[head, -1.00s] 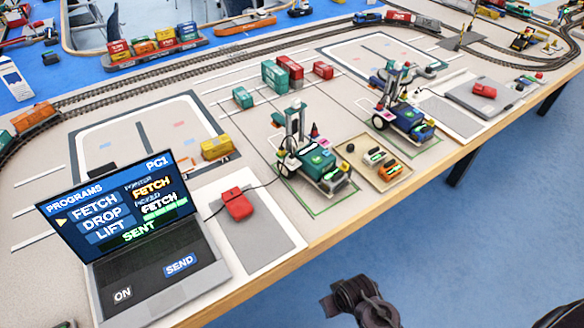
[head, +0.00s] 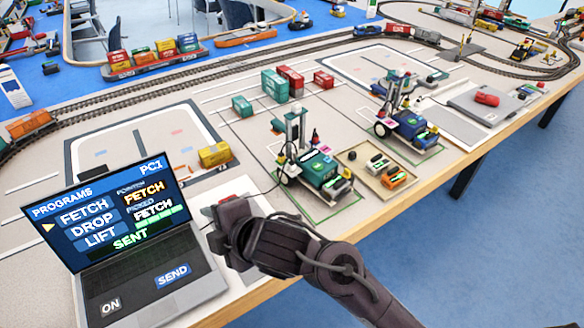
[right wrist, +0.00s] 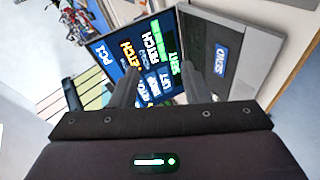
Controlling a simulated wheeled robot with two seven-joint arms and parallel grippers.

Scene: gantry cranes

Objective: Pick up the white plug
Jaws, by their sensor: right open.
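I cannot make out a white plug in either view. My right gripper (head: 222,238) hangs over the light mat beside the laptop, in front of a red box (head: 228,196) that it mostly hides. Its two dark fingers are apart and empty in the right wrist view (right wrist: 157,85), with the laptop screen (right wrist: 135,62) beyond them. A dark cable runs from near the red box toward the near green crane vehicle (head: 318,170). My left gripper is not in view.
The open laptop (head: 150,275) stands close to the left of my right gripper. A tan tray (head: 365,176) with small coloured parts lies right of the near crane.

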